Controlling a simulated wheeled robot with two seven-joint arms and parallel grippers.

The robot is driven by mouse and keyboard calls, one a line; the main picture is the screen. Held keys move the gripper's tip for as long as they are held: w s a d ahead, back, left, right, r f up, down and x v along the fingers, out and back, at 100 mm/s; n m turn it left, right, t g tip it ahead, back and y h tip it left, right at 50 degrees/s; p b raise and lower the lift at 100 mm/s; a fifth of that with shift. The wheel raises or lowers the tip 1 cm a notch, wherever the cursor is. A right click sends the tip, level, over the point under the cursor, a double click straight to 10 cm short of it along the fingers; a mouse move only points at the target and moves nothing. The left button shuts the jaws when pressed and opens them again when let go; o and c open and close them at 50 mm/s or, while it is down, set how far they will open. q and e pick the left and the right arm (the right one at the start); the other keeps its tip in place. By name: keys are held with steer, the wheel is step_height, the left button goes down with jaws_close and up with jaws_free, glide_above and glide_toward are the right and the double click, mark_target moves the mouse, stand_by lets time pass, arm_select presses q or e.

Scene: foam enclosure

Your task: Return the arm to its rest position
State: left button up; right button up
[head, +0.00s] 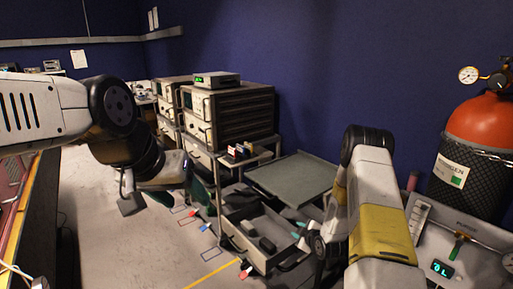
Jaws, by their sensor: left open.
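My left arm comes in from the left with a white link and dark joints. Its gripper (163,197) hangs over the floor left of the instrument rack, fingers apart, with nothing seen between them. My right arm, white with a yellow band, rises from the bottom right and bends at a black joint. Its wrist end (318,245) is beside the open drawer and partly behind the arm link, so its fingers cannot be made out.
Stacked instruments (228,112) stand on a cart by the blue wall. An open drawer (262,240) holds dark items below a grey-green top (292,180). Floor (95,225) shows at left.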

steer(key=s+d+r+m+g+h, duration=0.1)
steer(key=s+r+m, duration=0.2)
steer(key=r, duration=1.1)
steer(key=s+d+r+m+g+h, duration=0.1)
steer(key=s+r+m, duration=0.2)
steer(key=r, duration=1.1)
steer(key=s+a+r+m+g, duration=0.1)
steer(key=s+r, duration=0.3)
steer(key=s, duration=0.6)
steer(key=s+a+r+m+g, duration=0.1)
steer(key=s+r, duration=0.4)
steer(key=s, duration=0.5)
steer(key=s+a+r+m+g+y, duration=0.1)
steer(key=s+r+m, duration=0.3)
steer(key=s, duration=0.6)
steer(key=shift+a+r, duration=0.15)
steer(key=shift+a, duration=0.75)
